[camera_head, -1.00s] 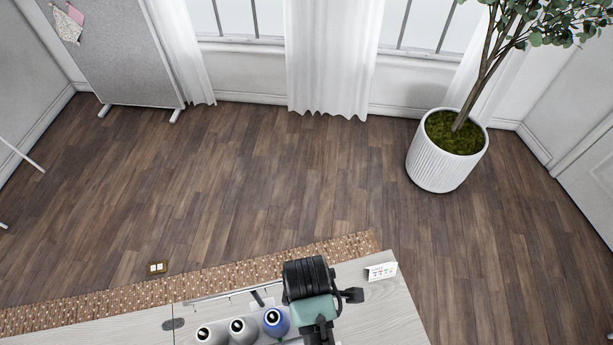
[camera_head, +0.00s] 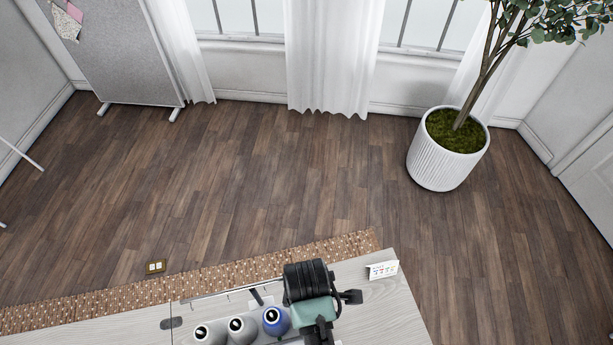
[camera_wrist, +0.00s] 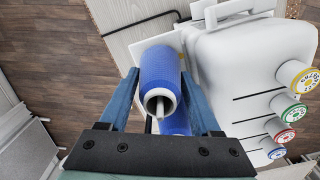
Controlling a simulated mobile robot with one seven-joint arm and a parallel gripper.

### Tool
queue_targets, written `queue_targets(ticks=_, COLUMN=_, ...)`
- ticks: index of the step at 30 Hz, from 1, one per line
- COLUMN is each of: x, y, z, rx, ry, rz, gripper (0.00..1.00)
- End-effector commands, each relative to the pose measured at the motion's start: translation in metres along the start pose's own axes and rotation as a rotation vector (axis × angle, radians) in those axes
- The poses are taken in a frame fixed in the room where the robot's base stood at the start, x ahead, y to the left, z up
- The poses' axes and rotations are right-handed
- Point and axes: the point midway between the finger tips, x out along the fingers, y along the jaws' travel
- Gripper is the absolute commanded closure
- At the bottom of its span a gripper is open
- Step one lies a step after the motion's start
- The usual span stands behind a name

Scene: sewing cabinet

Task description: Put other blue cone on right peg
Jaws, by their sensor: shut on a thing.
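In the wrist view, my gripper (camera_wrist: 159,76) has its two blue fingers on either side of a blue cone (camera_wrist: 160,66), shut on it. The cone's open white-rimmed end faces the camera, and a pale rod shows in or behind its hole. A second blue cone (camera_wrist: 176,123) shows partly behind it, lower in the picture. In the head view, a blue cone (camera_head: 275,321) stands at the right end of a row, just left of my arm. My fingertips and the held cone are hidden there by my wrist. I cannot make out the right peg.
A white sewing machine (camera_wrist: 245,60) with coloured dials stands close right of the held cone in the wrist view.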

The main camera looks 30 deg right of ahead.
Motion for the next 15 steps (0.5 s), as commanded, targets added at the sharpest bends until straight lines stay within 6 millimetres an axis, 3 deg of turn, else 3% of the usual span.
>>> queue_targets(ticks=7, x=0.0001, y=0.0002, z=-0.0001, rx=0.000, ry=0.000, rz=0.000, gripper=0.93)
queue_targets(ticks=8, x=0.0000, y=0.0002, z=-0.0001, rx=0.000, ry=0.000, rz=0.000, gripper=0.30)
queue_targets(ticks=13, x=0.0000, y=0.0003, z=-0.0001, rx=0.000, ry=0.000, rz=0.001, gripper=0.01)
queue_targets(ticks=15, x=-0.0001, y=0.0006, z=-0.0001, rx=0.000, ry=0.000, rz=0.002, gripper=0.01)
